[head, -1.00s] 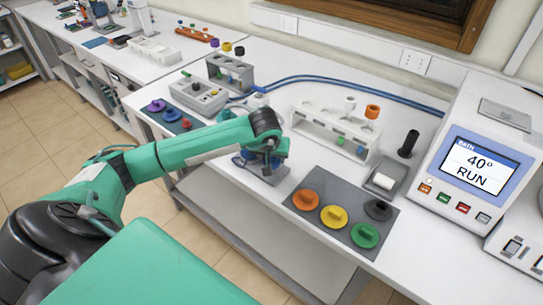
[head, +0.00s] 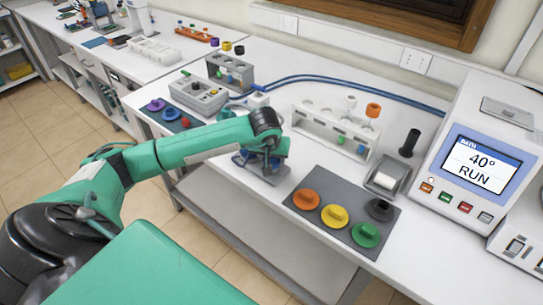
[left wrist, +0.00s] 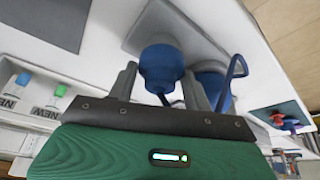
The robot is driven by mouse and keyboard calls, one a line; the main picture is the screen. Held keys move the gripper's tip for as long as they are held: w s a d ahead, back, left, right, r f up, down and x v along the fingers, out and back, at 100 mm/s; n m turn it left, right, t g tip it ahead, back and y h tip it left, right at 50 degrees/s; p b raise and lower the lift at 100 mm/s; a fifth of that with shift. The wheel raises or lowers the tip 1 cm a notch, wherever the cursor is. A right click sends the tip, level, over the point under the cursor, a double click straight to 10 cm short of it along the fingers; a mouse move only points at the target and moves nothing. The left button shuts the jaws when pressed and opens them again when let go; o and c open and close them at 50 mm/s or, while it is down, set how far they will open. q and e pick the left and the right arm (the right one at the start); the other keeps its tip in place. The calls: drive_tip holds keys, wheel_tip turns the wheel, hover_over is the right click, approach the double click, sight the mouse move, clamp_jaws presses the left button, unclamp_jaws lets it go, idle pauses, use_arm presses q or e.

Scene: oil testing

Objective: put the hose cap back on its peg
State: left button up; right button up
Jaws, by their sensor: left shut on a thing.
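My left gripper (head: 264,160) is low over a small grey plate (head: 268,178) near the front edge of the bench, in the head view. In the left wrist view, its two fingers (left wrist: 158,88) are shut on a round blue piece, which I take to be the hose cap (left wrist: 162,66). A second blue part (left wrist: 212,80) with a thin blue loop stands beside the right finger. The grey plate (left wrist: 140,38) lies beyond the cap. I cannot make out the peg, and whether the cap touches the plate is unclear. My right gripper is not in view.
A dark mat with orange (head: 306,200), yellow, green and black caps lies to the right. A white tube rack (head: 330,132) stands behind, and a blue hose (head: 345,82) runs along the back.

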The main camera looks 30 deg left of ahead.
use_arm(q)
drive_tip(key=shift+f+b, duration=0.3)
drive_tip(key=shift+f, duration=0.1)
drive_tip(key=o, duration=0.7)
drive_tip(key=shift+o, duration=0.2)
drive_tip(key=shift+r, duration=0.1)
drive_tip(key=shift+p+v, duration=1.3)
drive_tip(key=shift+v, duration=1.25)
drive_tip(key=shift+p+v, duration=1.2)
drive_tip(key=shift+v, duration=1.75)
drive_tip(key=shift+d, duration=0.1)
